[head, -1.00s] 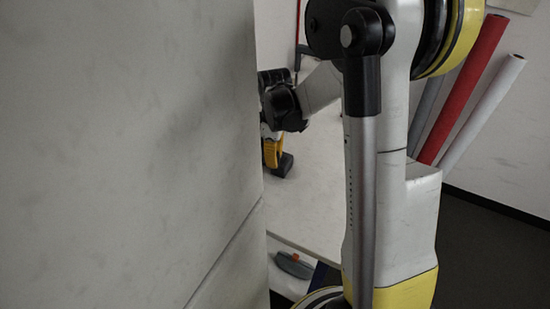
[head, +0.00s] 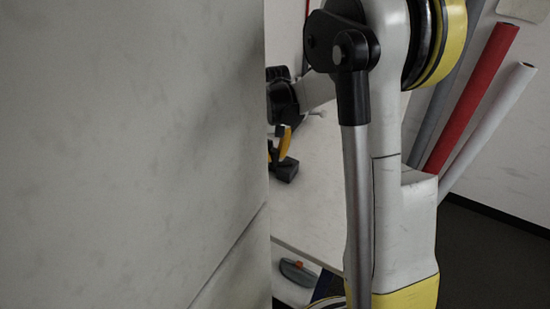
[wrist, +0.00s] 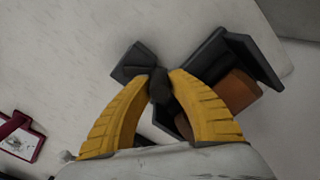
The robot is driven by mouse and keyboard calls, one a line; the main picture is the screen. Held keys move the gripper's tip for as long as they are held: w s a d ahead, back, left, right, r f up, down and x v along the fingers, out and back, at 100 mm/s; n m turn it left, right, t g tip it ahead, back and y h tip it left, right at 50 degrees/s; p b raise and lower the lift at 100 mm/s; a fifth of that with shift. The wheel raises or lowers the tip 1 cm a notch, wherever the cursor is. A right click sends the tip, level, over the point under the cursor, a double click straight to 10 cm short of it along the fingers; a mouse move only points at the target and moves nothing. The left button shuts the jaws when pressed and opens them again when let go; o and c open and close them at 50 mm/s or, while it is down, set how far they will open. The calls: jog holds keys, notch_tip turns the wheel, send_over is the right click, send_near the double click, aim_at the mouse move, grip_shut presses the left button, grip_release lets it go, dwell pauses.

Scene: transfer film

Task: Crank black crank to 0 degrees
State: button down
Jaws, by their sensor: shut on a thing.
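My gripper (wrist: 162,79) has yellow fingers shut on a dark grip of the black crank (wrist: 133,63) in the wrist view. A flat black part extends up and left from between the fingertips. To the right, a black open-sided body (wrist: 250,58) with a brown block (wrist: 233,90) inside sits partly behind the right finger. In the head view, a yellow finger (head: 285,143) shows above a small black piece (head: 285,171) at the panel's edge. Most of my gripper is hidden there. The crank's angle cannot be read.
A large pale panel (head: 130,150) blocks the left half of the head view. Red (head: 472,100) and white (head: 490,125) tubes lean against the wall at right. A dark red-framed item (wrist: 20,138) lies at lower left in the wrist view. The pale tabletop (head: 305,215) has bare room.

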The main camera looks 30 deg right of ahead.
jog(key=m, duration=0.1)
jog(key=w+m, duration=0.1)
jog(key=m, duration=0.1)
jog(key=shift+w+d+m, duration=0.15)
jog(key=shift+d+m, duration=0.15)
jog(key=shift+d, duration=0.05)
jog(key=shift+w+d+m, duration=0.25)
jog(key=shift+d+m, duration=0.05)
jog(key=shift+m, duration=0.55)
jog(key=shift+w+d+m, duration=0.2)
jog(key=shift+d+m, duration=0.05)
jog(key=shift+m, duration=0.6)
jog(key=c, duration=1.2)
grip_release()
notch_tip(320, 180, up, 12)
